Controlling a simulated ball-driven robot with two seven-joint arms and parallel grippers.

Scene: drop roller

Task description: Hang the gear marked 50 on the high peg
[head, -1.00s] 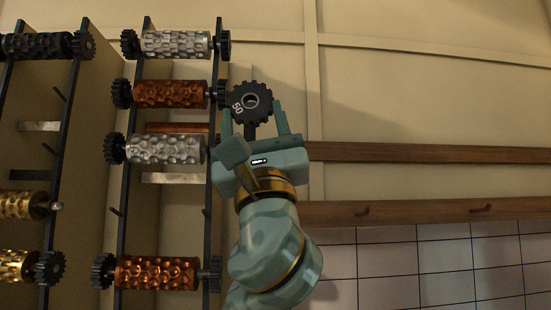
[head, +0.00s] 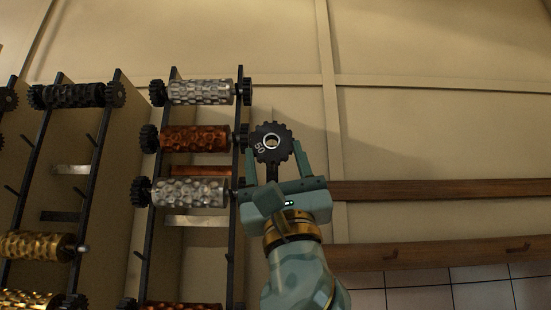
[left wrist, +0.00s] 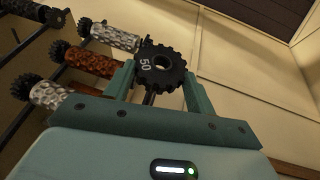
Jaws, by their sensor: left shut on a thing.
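The black toothed gear marked 50 (head: 260,151) is in my left gripper (head: 273,153), between its two teal fingers. The gear also shows in the left wrist view (left wrist: 148,72). Its face with the number and its pale-rimmed centre hole is turned to the camera. The gear is held up just right of the roller rack, level with the copper roller (head: 194,139). I cannot tell whether it touches the rack, or whether a peg is in the hole. I cannot make out which peg is the high one. My right gripper is not in view.
Silver rollers (head: 200,92) with black end gears hang above and below the copper one on dark uprights (head: 147,245). Another rack at the left carries black and gold rollers (head: 38,245). Brown rails with hooks (head: 390,256) run along the wall at right. Upper right is clear.

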